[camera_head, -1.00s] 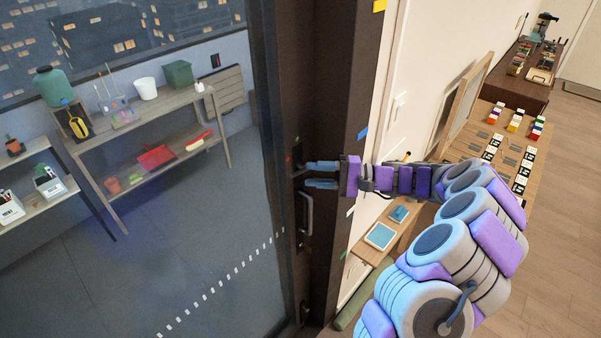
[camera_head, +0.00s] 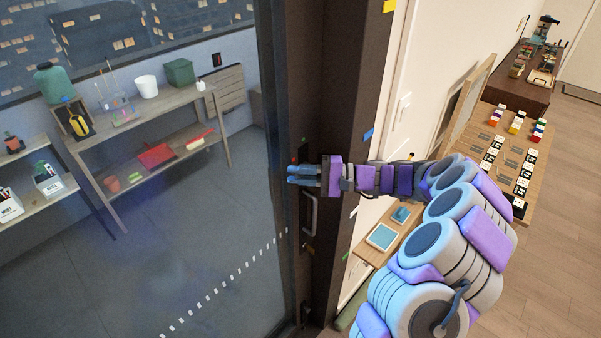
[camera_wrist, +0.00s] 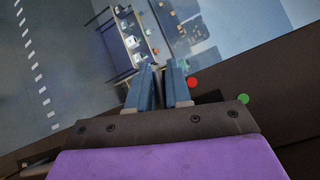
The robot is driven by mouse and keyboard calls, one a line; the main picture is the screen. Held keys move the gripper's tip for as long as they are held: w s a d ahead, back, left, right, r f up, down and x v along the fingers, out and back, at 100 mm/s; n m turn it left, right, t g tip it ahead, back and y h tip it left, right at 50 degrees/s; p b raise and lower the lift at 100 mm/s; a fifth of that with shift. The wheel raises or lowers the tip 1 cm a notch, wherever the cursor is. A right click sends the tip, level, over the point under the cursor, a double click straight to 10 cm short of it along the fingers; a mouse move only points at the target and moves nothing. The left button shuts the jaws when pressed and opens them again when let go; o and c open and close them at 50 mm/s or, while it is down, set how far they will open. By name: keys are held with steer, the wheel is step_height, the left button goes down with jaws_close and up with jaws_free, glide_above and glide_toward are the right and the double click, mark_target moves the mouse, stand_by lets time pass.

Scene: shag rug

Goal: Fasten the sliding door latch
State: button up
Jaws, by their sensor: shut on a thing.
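The sliding door (camera_head: 278,120) is a large glass panel in a dark frame. The dark latch plate (camera_head: 304,146) is on the frame above a grey pull handle (camera_head: 309,212). My gripper (camera_head: 290,175) is at the latch, its blue fingers pointing left and closed together. In the wrist view my gripper (camera_wrist: 164,72) shows its two fingers with only a narrow gap between them. The latch piece they grip is hidden by the fingers. A red dot (camera_wrist: 192,83) and a green dot (camera_wrist: 243,99) mark the frame just right of the fingers.
Behind the glass stand a wooden shelf bench (camera_head: 150,112) and a smaller shelf. On the right are a cream wall, a small wooden shelf with a blue-topped box (camera_head: 382,236), and a table (camera_head: 490,160) with coloured blocks. Wooden floor lies open at far right.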

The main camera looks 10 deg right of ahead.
steer(key=shift+s+a, duration=0.1)
steer(key=shift+a, duration=0.25)
jaws_close()
steer(key=shift+r, duration=0.1)
steer(key=f+n+h+b, duration=0.1)
steer(key=n+h+b, duration=0.1)
steer(key=b, duration=0.1)
steer(key=shift+f+b, duration=0.25)
steer(key=shift+b, duration=0.05)
steer(key=o, duration=0.6)
jaws_free()
steer(key=shift+d, duration=0.2)
steer(key=shift+o, duration=0.2)
